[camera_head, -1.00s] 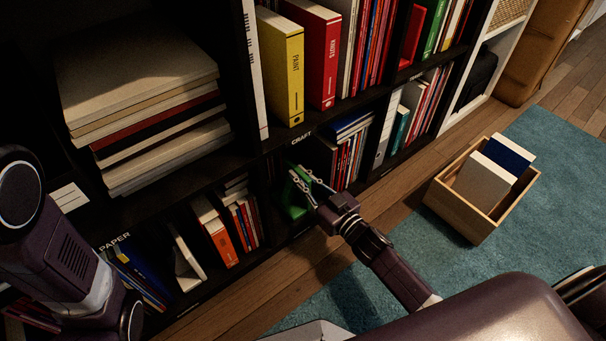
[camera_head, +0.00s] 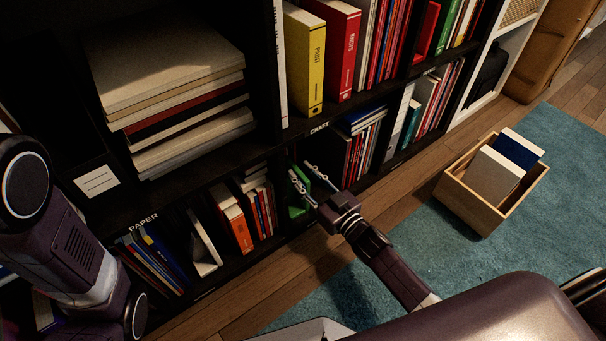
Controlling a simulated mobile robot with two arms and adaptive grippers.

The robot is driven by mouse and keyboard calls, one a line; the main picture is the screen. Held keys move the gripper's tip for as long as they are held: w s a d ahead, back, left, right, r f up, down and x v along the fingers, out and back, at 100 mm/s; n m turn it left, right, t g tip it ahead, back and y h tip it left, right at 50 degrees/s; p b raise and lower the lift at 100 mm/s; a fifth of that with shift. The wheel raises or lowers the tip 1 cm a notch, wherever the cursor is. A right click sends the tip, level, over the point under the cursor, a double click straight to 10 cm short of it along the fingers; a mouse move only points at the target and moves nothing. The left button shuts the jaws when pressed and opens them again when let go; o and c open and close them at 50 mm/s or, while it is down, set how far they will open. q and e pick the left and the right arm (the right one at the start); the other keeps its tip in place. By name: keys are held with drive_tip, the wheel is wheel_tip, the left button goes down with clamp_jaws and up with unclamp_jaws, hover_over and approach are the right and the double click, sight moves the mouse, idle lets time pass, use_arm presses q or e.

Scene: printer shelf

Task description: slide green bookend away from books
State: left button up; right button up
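The green bookend (camera_head: 299,203) stands at the left end of the lower CRAFT compartment, beside the dark divider. It is partly hidden behind my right gripper (camera_head: 306,168). The gripper's two fingers are spread apart, one in front of the bookend and one to its right; nothing shows between them, and I cannot tell whether a finger touches it. Books (camera_head: 360,148) stand upright to the right in the same compartment, with a dark gap between them and the bookend. My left arm shows at the left edge, but its gripper is out of view.
The PAPER compartment (camera_head: 146,220) to the left holds books and a white bookend (camera_head: 204,242). Yellow (camera_head: 304,65) and red (camera_head: 343,50) binders stand on the shelf above. A wooden crate (camera_head: 468,206) with books sits on the teal rug (camera_head: 560,150).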

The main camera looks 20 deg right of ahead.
drive_tip(key=shift+a, duration=0.3)
drive_tip(key=shift+s+d+f, duration=0.1)
drive_tip(key=shift+s+f, duration=0.05)
drive_tip(key=shift+s, duration=0.15)
drive_tip(key=v, duration=0.7)
drive_tip(key=shift+s+d, duration=0.15)
drive_tip(key=shift+d, duration=0.2)
